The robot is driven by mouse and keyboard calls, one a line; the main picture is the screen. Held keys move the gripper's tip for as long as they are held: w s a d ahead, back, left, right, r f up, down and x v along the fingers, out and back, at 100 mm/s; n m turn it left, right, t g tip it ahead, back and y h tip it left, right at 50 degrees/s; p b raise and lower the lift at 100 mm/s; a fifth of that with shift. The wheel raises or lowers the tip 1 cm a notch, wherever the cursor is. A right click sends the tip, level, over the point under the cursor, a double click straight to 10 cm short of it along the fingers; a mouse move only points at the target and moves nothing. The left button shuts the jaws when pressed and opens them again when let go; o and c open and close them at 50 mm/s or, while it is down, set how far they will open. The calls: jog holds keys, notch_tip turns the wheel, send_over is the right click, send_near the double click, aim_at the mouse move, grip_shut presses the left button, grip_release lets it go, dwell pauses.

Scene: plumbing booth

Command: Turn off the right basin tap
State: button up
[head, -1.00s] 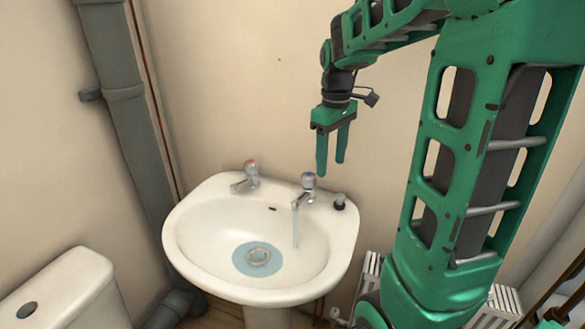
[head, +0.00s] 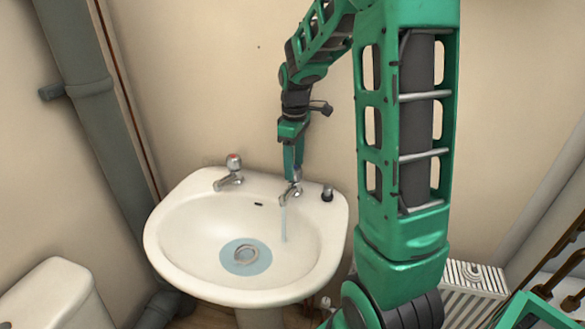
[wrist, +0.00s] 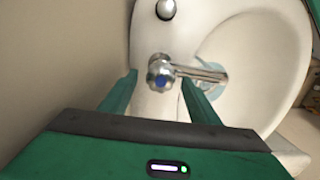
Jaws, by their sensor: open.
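The right basin tap (head: 290,194) is chrome with a blue-marked knob, and a stream of water runs from its spout into the basin (head: 190,255). In the wrist view the tap's knob (wrist: 160,75) lies between the two green fingers of my gripper (wrist: 158,88), with its spout pointing right. My gripper (head: 293,170) is open and points down over the tap. The fingers stand apart from the knob on both sides in the wrist view. In the head view the fingers partly hide the knob; their exact height against it is unclear.
The left tap (head: 230,172), red-marked, shows no water. A small dark and chrome fitting (head: 327,193) stands right of the right tap, on the rim. Water pools around the drain (head: 246,254). A toilet cistern (head: 60,295) is at lower left and a radiator (head: 470,285) at right.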

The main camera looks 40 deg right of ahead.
jog(key=shift+f, duration=0.8)
jog(key=shift+c, duration=0.3)
jog(key=c, duration=1)
